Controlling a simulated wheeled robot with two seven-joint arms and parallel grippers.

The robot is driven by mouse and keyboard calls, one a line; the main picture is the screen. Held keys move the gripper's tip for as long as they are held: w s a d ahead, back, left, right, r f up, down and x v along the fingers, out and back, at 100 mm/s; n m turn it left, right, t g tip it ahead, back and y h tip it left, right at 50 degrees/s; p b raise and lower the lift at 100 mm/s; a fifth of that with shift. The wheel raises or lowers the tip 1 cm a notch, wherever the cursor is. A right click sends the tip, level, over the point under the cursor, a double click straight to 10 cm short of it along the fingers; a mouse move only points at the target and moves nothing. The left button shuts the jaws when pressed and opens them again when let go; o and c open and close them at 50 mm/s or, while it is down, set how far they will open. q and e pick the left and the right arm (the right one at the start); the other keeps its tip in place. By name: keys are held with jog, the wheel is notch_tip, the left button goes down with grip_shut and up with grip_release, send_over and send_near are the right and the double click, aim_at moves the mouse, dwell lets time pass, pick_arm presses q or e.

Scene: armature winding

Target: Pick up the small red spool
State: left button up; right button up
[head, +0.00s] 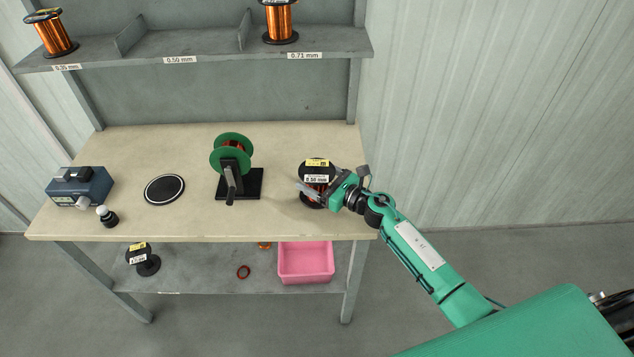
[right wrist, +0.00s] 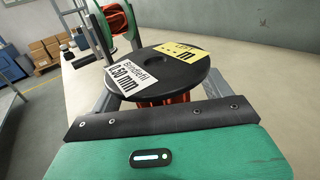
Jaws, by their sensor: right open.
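A small spool (head: 316,168) with black flanges and red-orange wire stands upright on the right part of the bench. White and yellow labels, one reading 0.50 mm, lie on its top flange. Its top flange fills the middle of the right wrist view (right wrist: 160,72). My right gripper (head: 309,190) is open at the spool, coming from the right. In the right wrist view its fingers (right wrist: 158,98) show on either side of the spool, below the top flange. I cannot tell whether they touch it. My left gripper is out of view.
A green-flanged reel on a black stand (head: 253,184) is left of the spool. A round black pad (head: 165,189) and blue device (head: 92,187) are further left. A shelf (head: 210,69) with copper spools is above; a pink bin (head: 306,264) is below. Bare bench lies between.

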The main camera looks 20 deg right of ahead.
jog(key=c, duration=1.6)
jog(key=shift+r, duration=0.15)
grip_shut()
